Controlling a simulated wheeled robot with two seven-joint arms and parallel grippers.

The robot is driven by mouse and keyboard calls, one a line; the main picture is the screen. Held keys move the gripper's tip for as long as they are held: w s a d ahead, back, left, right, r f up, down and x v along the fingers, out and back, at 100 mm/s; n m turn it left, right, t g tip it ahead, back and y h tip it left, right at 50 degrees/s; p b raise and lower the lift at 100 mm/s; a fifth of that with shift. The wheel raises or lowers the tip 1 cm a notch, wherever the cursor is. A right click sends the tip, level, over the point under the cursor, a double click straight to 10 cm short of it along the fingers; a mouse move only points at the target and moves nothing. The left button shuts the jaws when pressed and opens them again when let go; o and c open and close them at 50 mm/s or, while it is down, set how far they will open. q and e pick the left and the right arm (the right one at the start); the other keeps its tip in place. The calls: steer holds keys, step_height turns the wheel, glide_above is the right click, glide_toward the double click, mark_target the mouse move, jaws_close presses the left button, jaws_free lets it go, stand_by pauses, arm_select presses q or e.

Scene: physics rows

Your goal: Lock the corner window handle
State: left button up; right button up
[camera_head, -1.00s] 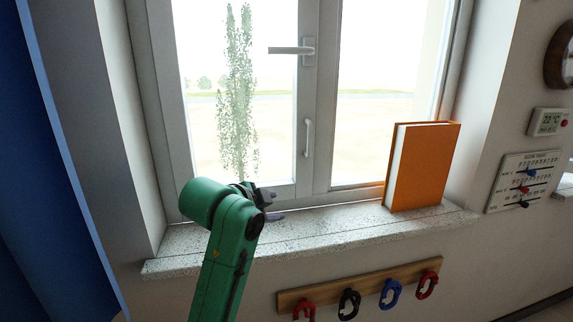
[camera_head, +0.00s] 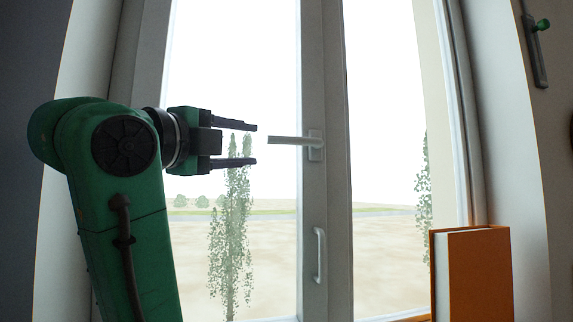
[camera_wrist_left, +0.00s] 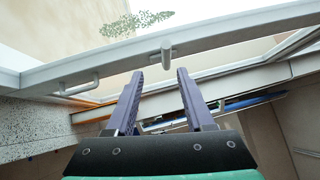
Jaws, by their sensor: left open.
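The window handle (camera_head: 295,141) is a grey lever on the middle window frame. It lies horizontal, pointing left from its mounting plate. My left gripper (camera_head: 256,143) is open, with its two dark fingers pointing right at the lever's free end. In the head view the fingertips end just short of the lever, about level with it. In the left wrist view the handle (camera_wrist_left: 166,52) shows end-on ahead of the open left gripper (camera_wrist_left: 160,73), roughly centred between the fingers, with nothing between them. My right gripper is in neither view.
A fixed pull handle (camera_head: 319,255) sits lower on the window frame. An orange book (camera_head: 478,275) stands on the sill at the right. A dark fitting with a green knob (camera_head: 536,50) is on the right wall. The space before the panes looks clear.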

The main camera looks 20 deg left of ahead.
mark_target(288, 140)
arm_select(q)
steer(key=p+x, duration=0.1)
steer(key=x, duration=0.3)
steer(key=r+p+x, duration=0.1)
steer(key=p+x, duration=0.1)
steer(key=x, duration=0.2)
steer(key=d+p+x, duration=0.1)
steer(key=p+x, duration=0.1)
steer(key=x, duration=0.2)
steer(key=shift+s+r, duration=0.1)
steer(key=shift+r, duration=0.05)
steer(key=shift+d, duration=0.2)
steer(key=shift+w, duration=0.25)
steer(key=shift+c, duration=0.3)
jaws_close()
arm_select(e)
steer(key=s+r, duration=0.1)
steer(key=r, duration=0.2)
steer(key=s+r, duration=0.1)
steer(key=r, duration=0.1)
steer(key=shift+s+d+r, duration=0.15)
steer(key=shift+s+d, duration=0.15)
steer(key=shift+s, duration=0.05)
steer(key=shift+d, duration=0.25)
